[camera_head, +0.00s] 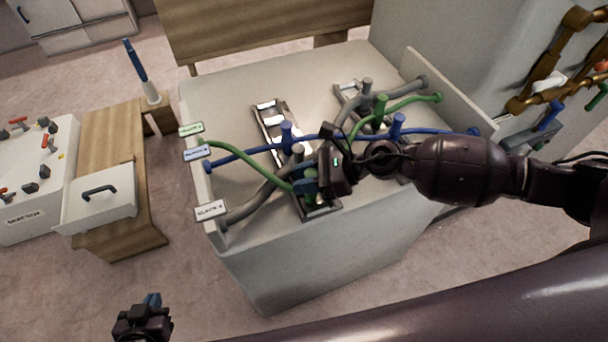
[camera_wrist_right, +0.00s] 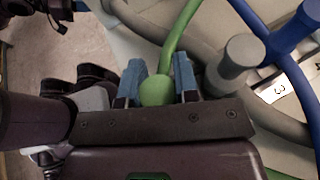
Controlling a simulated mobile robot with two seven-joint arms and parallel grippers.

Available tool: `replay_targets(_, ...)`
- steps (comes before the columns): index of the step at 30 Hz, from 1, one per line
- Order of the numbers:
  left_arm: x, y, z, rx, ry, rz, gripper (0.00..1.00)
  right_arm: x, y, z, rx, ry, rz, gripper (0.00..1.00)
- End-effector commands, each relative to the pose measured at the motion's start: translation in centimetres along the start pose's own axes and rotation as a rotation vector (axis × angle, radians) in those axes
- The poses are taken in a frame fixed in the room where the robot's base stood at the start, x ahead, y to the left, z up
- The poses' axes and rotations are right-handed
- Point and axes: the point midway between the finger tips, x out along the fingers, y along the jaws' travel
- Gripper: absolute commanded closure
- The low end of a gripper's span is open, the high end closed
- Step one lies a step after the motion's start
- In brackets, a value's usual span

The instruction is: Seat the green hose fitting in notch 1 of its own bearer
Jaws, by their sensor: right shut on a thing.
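The green hose fitting shows in the right wrist view as a round green knob (camera_wrist_right: 156,91) between the blue fingertips of my right gripper (camera_wrist_right: 157,88), which is shut on it. In the head view the right gripper (camera_head: 308,186) is over the front end of a dark bearer (camera_head: 322,212) and largely hides the fitting. The green hose (camera_head: 245,150) runs from it to the left end plate. Whether the fitting touches a notch is hidden. My left gripper (camera_head: 145,318) hangs at the lower left, away from the bench; its jaw opening is unclear.
A blue fitting (camera_head: 287,136) and a grey fitting (camera_wrist_right: 236,62) stand close to the held one. Blue and grey hoses cross the bench. A second bearer (camera_head: 349,100) stands further right with fittings on its hoses. A wooden cabinet with an open drawer (camera_head: 98,209) is at left.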

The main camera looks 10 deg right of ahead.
Motion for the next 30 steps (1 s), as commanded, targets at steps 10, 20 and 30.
replay_targets(10, 0.3, 0.1, 0.1, 0.001, 0.002, 0.001, 1.00, 0.2, 0.0, -0.4, 0.000, -0.001, 0.000, 0.61)
replay_targets(20, 0.2, 0.1, 0.1, 0.000, 0.001, 0.001, 1.00, 0.2, 0.0, -0.4, 0.000, 0.000, 0.000, 0.42)
replay_targets(30, 0.2, 0.1, 1.1, -0.001, -0.015, 0.000, 1.00, -2.6, 0.0, -0.6, 0.001, 0.002, -0.001, 0.42)
